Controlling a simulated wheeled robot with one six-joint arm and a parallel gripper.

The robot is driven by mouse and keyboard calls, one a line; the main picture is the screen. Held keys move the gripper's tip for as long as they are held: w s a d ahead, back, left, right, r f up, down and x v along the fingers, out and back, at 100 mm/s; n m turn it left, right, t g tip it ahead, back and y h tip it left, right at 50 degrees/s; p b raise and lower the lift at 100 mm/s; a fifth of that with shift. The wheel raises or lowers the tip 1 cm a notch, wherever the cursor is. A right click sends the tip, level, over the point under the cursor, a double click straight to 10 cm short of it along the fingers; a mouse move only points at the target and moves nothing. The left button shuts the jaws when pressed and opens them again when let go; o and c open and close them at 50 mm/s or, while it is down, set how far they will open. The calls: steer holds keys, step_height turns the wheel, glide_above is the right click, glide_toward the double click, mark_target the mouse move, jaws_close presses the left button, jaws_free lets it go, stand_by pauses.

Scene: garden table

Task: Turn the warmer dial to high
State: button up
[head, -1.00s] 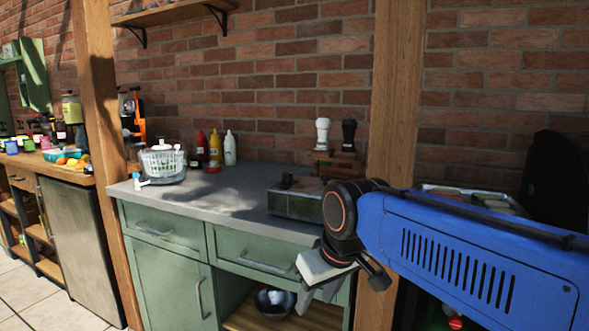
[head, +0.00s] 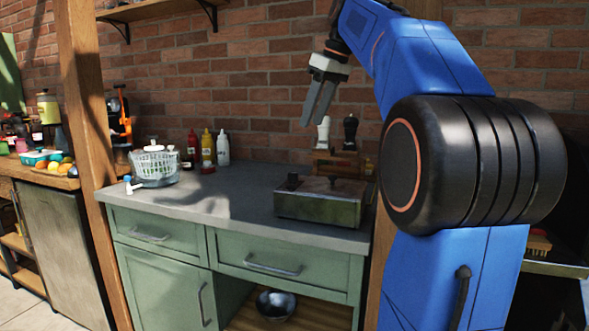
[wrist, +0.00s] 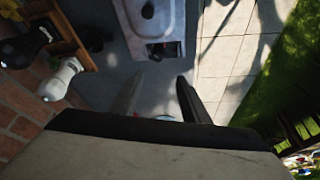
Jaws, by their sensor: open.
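The warmer looks like a low metal box (head: 318,207) on the right end of the grey counter. A dark block-shaped knob (head: 292,182) stands at its left end, likely the dial; its setting is too small to read. A smaller dark knob (head: 333,181) sits on its top. In the wrist view the pale box (wrist: 152,22) is at the top, with the dark block (wrist: 164,48) at its near end. My gripper (head: 318,122) is open and empty, pointing down above the box. Its fingers (wrist: 161,85) show apart in the wrist view, short of the block.
A wooden rack with a white mill (head: 324,132) and a black mill (head: 350,130) stands behind the box. A white basket (head: 154,166) and several sauce bottles (head: 207,147) stand farther left. The middle of the counter (head: 235,195) is clear.

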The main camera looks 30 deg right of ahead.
mark_target(293, 173)
steer(key=x, duration=1.6)
steer(key=shift+w+d+f, duration=0.3)
steer(key=shift+w+f, duration=0.05)
steer(key=shift+w, duration=0.1)
steer(key=c, duration=1)
